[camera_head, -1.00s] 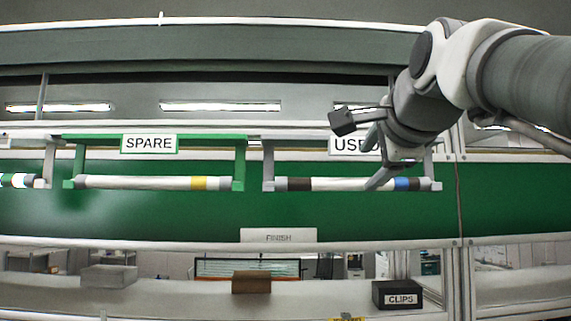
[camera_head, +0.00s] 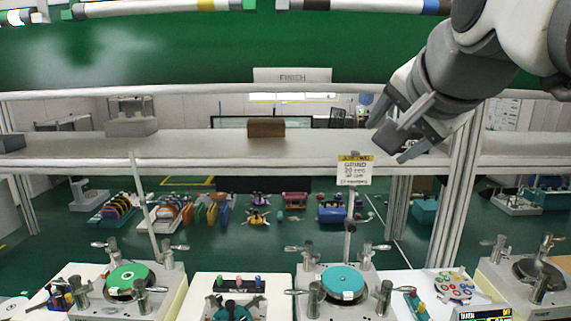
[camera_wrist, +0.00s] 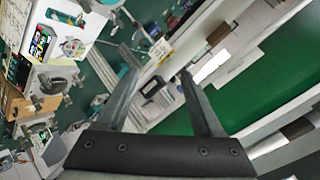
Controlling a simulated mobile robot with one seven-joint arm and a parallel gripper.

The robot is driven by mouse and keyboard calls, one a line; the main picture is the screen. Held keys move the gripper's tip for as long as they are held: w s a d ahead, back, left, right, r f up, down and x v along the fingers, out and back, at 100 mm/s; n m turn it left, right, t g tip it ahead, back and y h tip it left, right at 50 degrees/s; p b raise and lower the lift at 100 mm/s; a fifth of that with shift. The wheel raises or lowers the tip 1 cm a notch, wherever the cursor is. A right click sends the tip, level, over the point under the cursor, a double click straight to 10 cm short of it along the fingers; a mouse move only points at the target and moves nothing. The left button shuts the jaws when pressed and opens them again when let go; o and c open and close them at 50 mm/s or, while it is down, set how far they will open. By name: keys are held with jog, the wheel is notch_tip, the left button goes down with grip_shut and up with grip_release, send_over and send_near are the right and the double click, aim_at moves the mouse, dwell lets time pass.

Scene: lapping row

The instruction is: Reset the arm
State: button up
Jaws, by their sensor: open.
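My gripper (camera_head: 408,143) is at the right in the head view, in front of the shelf and below the green panel. Its fingers are apart and nothing is between them. In the wrist view my gripper (camera_wrist: 158,75) shows two spread fingers, with the shelf and green panel tilted beyond them. My arm comes in from the upper right.
A shelf (camera_head: 200,150) crosses the view with a brown block (camera_head: 266,127) and a grey block (camera_head: 131,126) on it. A hanging sign (camera_head: 354,170) is left of my gripper. Lapping machines with a green disc (camera_head: 130,281) and a teal disc (camera_head: 344,282) stand below. A post (camera_head: 459,185) is at the right.

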jog(key=s+f+n+g+b, duration=0.1)
jog(key=s+f+n+g, duration=0.1)
jog(key=f, duration=0.8)
jog(key=s+f+n+g+b, duration=0.1)
jog(key=s+f+n, duration=0.4)
jog(key=s+f, duration=0.2)
jog(key=s+f+n+g+b, duration=0.1)
jog(key=s+f+n+g, duration=0.1)
jog(key=f, duration=1)
jog(key=s+n, duration=0.1)
jog(key=s, duration=0.1)
jog(key=shift+s+a+f+g, duration=0.3)
jog(key=shift+f, duration=0.05)
